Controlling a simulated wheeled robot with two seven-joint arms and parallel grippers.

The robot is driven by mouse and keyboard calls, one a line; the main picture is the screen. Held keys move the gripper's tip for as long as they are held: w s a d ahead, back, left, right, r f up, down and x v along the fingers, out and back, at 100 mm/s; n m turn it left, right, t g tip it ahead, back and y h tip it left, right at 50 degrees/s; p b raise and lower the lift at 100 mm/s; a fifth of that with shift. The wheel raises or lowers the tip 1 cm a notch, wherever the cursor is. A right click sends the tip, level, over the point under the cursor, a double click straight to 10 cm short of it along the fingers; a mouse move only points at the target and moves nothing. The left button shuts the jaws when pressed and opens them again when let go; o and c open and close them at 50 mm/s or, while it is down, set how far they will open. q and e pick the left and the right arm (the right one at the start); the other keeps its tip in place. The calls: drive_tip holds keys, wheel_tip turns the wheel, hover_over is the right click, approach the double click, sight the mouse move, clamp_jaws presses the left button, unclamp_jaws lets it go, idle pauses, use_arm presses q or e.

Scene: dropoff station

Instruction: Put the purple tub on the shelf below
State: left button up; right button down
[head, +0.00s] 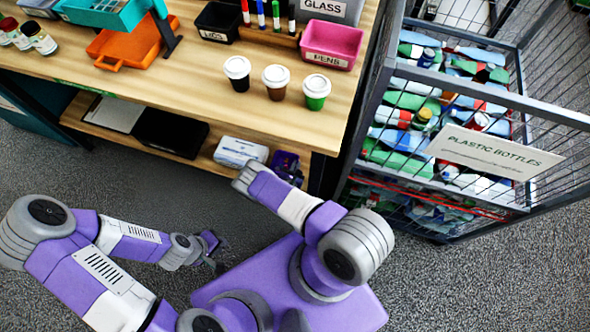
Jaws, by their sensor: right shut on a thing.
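The purple tub (287,160) is small and dark in the head view, at the right end of the lower shelf (222,133), just under the tabletop's front edge. My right gripper (291,177) is at the tub's near side and shut on it, partly hidden by my own arm. I cannot tell whether the tub rests on the shelf or is held just above it. My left gripper (221,252) is open and empty, over the floor in front of the table.
Above, the wooden tabletop (200,80) holds several cups and a pink bin (331,45). A wire cage of plastic bottles (440,130) stands at the right.

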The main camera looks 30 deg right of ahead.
wheel_tip(320, 180, down, 3)
drive_tip(key=shift+r+b, duration=0.1)
drive_tip(key=shift+b, duration=0.45)
drive_tip(key=shift+r, duration=0.15)
drive_tip(key=c, duration=1.3)
unclamp_jaws()
drive_tip(key=shift+s+a+r, duration=0.15)
drive_tip(key=shift+a, duration=0.05)
drive_tip(key=p+v, duration=0.3)
drive_tip(key=v, duration=0.8)
drive_tip(key=shift+s+a+r, duration=0.1)
drive_tip(key=shift+s+r, duration=0.05)
